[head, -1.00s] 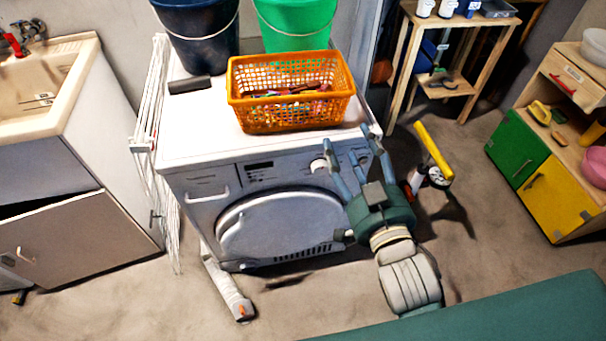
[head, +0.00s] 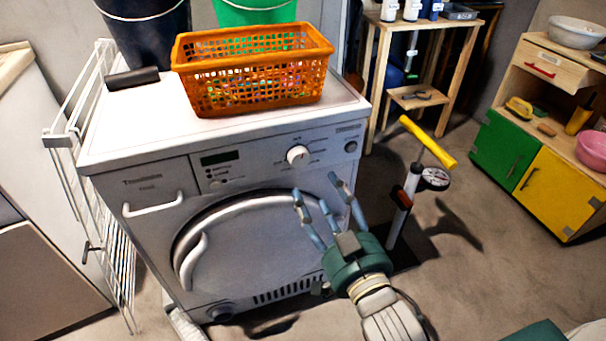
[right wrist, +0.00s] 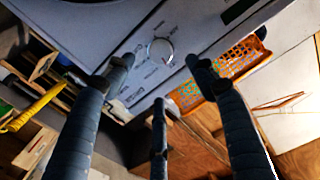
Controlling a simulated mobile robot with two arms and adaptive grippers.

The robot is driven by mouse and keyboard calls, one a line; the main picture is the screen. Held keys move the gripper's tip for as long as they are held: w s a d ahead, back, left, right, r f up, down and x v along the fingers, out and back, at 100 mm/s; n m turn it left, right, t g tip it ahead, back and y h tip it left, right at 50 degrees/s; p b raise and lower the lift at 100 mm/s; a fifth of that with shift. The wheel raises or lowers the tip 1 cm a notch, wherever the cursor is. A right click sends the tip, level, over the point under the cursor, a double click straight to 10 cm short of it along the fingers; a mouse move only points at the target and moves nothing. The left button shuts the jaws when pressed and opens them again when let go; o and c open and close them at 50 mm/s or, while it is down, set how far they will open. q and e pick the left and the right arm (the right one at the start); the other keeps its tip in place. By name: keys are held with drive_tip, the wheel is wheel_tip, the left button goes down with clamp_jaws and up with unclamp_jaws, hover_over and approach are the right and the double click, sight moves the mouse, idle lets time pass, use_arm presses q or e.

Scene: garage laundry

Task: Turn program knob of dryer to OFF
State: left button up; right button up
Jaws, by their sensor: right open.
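The white dryer (head: 135,185) stands in the middle of the head view. Its round white program knob (head: 298,156) is on the front panel, right of the dark display (head: 215,157). The setting it points to is too small to read. My right gripper (head: 316,192) is open and empty, in front of the dryer door, below and slightly right of the knob, apart from it. In the right wrist view the knob (right wrist: 162,51) shows between and beyond the spread fingers (right wrist: 160,70). My left gripper is not in view.
An orange basket (head: 250,38) with small items, a dark object (head: 132,77) and two buckets stand on the dryer. A white drying rack (head: 62,141) is at its left. A yellow-handled floor pump (head: 428,142) stands close right of my right gripper.

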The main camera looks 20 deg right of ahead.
sight(301, 161)
drive_tip(key=w, duration=0.9)
drive_tip(key=shift+w+a, duration=0.15)
drive_tip(key=shift+w, duration=0.55)
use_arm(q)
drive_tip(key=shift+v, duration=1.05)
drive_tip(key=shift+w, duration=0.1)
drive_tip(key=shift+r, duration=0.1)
use_arm(e)
drive_tip(key=shift+r, duration=0.1)
drive_tip(key=c, duration=1.2)
